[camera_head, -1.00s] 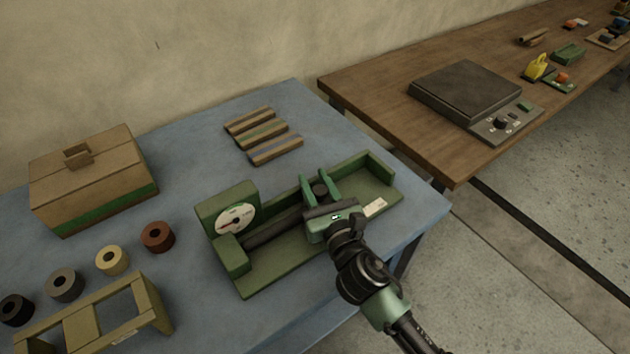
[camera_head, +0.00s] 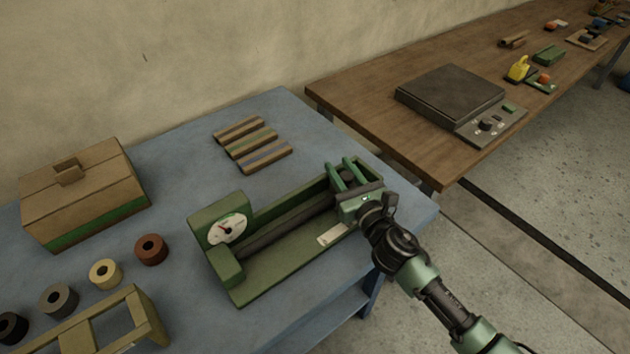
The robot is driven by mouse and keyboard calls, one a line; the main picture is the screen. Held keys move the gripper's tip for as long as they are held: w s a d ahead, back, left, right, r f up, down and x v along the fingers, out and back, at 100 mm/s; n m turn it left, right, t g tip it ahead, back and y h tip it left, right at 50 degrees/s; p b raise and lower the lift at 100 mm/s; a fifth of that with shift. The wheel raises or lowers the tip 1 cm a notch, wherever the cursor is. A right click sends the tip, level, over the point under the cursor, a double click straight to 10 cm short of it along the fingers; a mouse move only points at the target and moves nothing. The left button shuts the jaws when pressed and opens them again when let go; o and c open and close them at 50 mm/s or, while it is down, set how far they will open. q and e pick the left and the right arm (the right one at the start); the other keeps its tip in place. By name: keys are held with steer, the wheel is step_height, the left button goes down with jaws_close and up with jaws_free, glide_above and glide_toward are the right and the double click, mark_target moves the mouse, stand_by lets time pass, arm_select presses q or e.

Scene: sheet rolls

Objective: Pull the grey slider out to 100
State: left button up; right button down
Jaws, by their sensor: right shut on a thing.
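The green device (camera_head: 270,272) lies on the blue table, with a round white dial (camera_head: 228,229) at its left end. The dial's numbers are too small to read. A dark grey bar (camera_head: 290,222) runs along the device's trough towards the right. My right gripper (camera_head: 346,174) is at the right end of the trough, its green fingers shut on the dark grey slider (camera_head: 347,176), which is partly hidden by the fingers. My left gripper is not in view.
A brown box (camera_head: 84,190), several rolls (camera_head: 151,249) and an olive frame (camera_head: 150,317) stand to the left. Striped strips (camera_head: 251,145) lie behind the device. A scale (camera_head: 452,92) stands on the wooden table at the right. A pale label (camera_head: 333,236) lies on the device.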

mark_target(357, 161)
steer(key=w+d, duration=0.3)
steer(key=d, duration=0.1)
steer(key=shift+d+r, duration=0.1)
steer(key=shift+r, duration=0.05)
steer(key=c, duration=1.1)
jaws_free()
steer(key=shift+o, duration=0.2)
steer(key=shift+s+f, duration=0.2)
steer(key=shift+s, duration=0.3)
steer(key=b+v, duration=0.1)
steer(key=v, duration=0.6)
steer(key=shift+w+d, duration=0.1)
steer(key=shift+d, duration=0.05)
